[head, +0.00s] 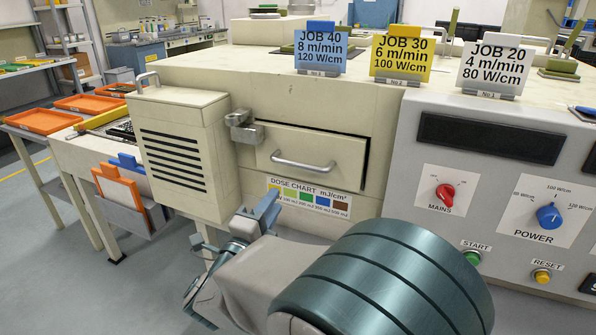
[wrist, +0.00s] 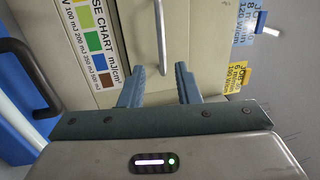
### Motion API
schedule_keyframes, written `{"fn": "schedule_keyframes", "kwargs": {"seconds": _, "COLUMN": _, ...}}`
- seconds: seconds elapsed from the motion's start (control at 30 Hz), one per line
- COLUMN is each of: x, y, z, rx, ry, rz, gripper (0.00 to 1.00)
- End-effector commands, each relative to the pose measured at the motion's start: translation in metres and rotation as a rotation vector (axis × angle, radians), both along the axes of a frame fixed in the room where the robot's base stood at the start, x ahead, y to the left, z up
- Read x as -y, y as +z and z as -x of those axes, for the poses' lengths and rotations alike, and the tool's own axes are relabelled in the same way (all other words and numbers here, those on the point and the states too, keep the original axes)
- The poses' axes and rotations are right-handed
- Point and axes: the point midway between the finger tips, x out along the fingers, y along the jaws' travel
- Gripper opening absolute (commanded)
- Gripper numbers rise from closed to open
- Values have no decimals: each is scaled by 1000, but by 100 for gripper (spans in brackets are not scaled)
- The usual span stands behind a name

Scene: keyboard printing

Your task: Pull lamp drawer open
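The lamp drawer (head: 325,149) is a beige panel in the front of the beige machine, with a dark gap along its right edge. Its silver bar handle (head: 302,163) runs across the front, and a grey metal latch (head: 245,128) sits at its upper left. In the wrist view the handle (wrist: 162,30) appears upright, its near end lined up between the fingertips. My gripper (wrist: 160,70) is open and empty, with its two blue-grey fingers apart. In the head view my gripper (head: 232,224) is low and left of the handle. Contact with the handle cannot be made out.
A dose chart label (head: 308,197) is below the drawer. A vented beige box (head: 185,155) protrudes at left, and a grey control panel (head: 500,170) with knobs and buttons is at right. Job cards (head: 320,52) stand on top. Orange trays (head: 90,103) are at far left.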

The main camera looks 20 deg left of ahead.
Motion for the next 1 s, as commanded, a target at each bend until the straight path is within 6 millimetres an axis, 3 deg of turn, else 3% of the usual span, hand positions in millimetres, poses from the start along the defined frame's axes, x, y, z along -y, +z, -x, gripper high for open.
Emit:
{"fn": "schedule_keyframes", "kwargs": {"seconds": 0.17, "x": 0, "y": 3, "z": -10, "rx": 9, "ry": -10, "rz": -9, "gripper": 30}}
{"fn": "schedule_keyframes", "kwargs": {"seconds": 0.7, "x": 0, "y": 22, "z": -113, "rx": 8, "ry": -7, "rz": -6, "gripper": 30}}
{"fn": "schedule_keyframes", "kwargs": {"seconds": 1.0, "x": 0, "y": 26, "z": -133, "rx": 8, "ry": -6, "rz": -5, "gripper": 30}}
